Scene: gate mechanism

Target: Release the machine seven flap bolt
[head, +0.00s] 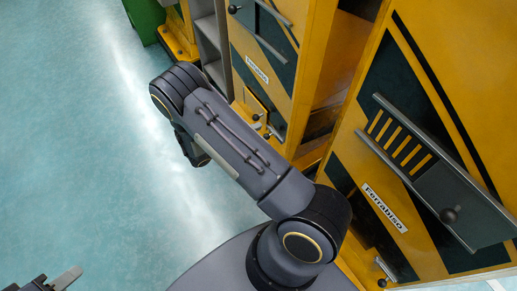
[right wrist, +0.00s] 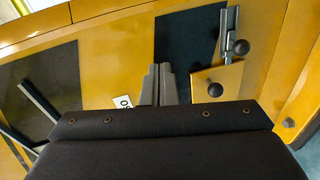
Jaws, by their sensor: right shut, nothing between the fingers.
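In the right wrist view a small yellow flap (right wrist: 222,77) with a round black knob (right wrist: 215,90) sits on a machine front beside a dark panel. A grey bolt (right wrist: 228,38) with its own dark knob (right wrist: 240,47) lies at the flap's edge. My right gripper (right wrist: 158,70) is shut and empty, apart from the flap and to its left. In the head view a small yellow flap (head: 256,104) with knobs shows beyond my right arm; my right gripper is hidden there. My left gripper (head: 55,281) is at the bottom left corner, partly cut off. No machine number is readable.
A nearer yellow machine (head: 430,60) with a sliding dark panel and knob (head: 450,214) stands at the right. A grey rail (right wrist: 38,100) shows at the left of the right wrist view. The green floor (head: 80,140) at the left is clear.

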